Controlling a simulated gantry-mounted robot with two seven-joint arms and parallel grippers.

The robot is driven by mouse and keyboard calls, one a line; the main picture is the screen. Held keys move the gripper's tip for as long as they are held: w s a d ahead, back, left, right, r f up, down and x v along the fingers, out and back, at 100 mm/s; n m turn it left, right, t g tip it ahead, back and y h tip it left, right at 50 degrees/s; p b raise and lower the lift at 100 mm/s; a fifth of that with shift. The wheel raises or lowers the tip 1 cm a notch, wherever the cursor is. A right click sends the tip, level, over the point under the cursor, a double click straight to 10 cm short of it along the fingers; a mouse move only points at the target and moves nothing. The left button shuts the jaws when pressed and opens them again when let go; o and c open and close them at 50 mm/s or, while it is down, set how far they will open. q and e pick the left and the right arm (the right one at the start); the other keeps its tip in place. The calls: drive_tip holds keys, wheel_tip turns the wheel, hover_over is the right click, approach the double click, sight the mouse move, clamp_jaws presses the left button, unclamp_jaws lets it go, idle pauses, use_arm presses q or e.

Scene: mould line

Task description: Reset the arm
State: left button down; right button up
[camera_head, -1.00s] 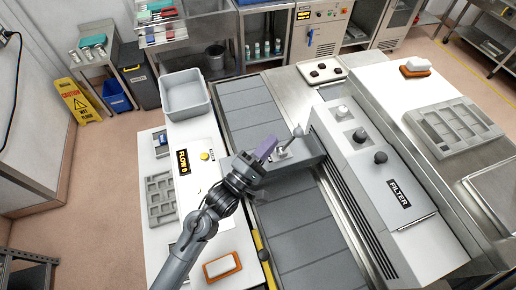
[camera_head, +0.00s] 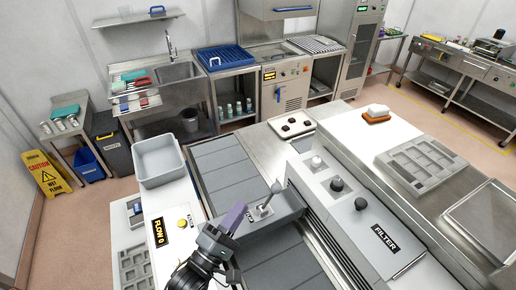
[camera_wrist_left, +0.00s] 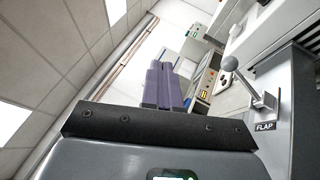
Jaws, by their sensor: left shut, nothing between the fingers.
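My left gripper (camera_head: 233,216) is shut and empty, with its purple fingers pressed together. It hovers just left of the FLAP lever (camera_head: 270,199), a grey stick with a ball knob, and appears apart from it. In the left wrist view the gripper's purple fingers (camera_wrist_left: 164,86) point toward the far machines, and the lever (camera_wrist_left: 244,80) stands to their right beside its FLAP label. The lever leans on a grey housing (camera_head: 285,215) across the conveyor. My right gripper is not in view.
A white FILTER unit (camera_head: 350,215) stands right of the conveyor (camera_head: 225,165). A FLOW panel (camera_head: 160,232) with a yellow button and a grey bin (camera_head: 160,160) are on the left. A dark-dotted tray (camera_head: 292,126) lies at the conveyor's far end.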

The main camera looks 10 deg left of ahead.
use_arm(q)
drive_tip(key=s+a+f+m+g+y+p, duration=0.1)
drive_tip(key=s+a+f+m+g+y, duration=0.2)
drive_tip(key=s+f+m+g, duration=0.5)
drive_tip(key=s+a+f+m+g+y+p, duration=0.2)
drive_tip(key=s+a+f+m+g+y, duration=0.2)
drive_tip(key=s+f+m+g, duration=0.4)
drive_tip(key=s+a+f+m, duration=0.1)
drive_tip(key=s+f, duration=0.1)
drive_tip(key=s, duration=0.4)
drive_tip(key=shift+s+a+m+g+y, duration=0.2)
drive_tip(key=shift+a+m+g+y, duration=0.1)
drive_tip(key=shift+a+m+g, duration=0.1)
drive_tip(key=c, duration=1.8)
unclamp_jaws()
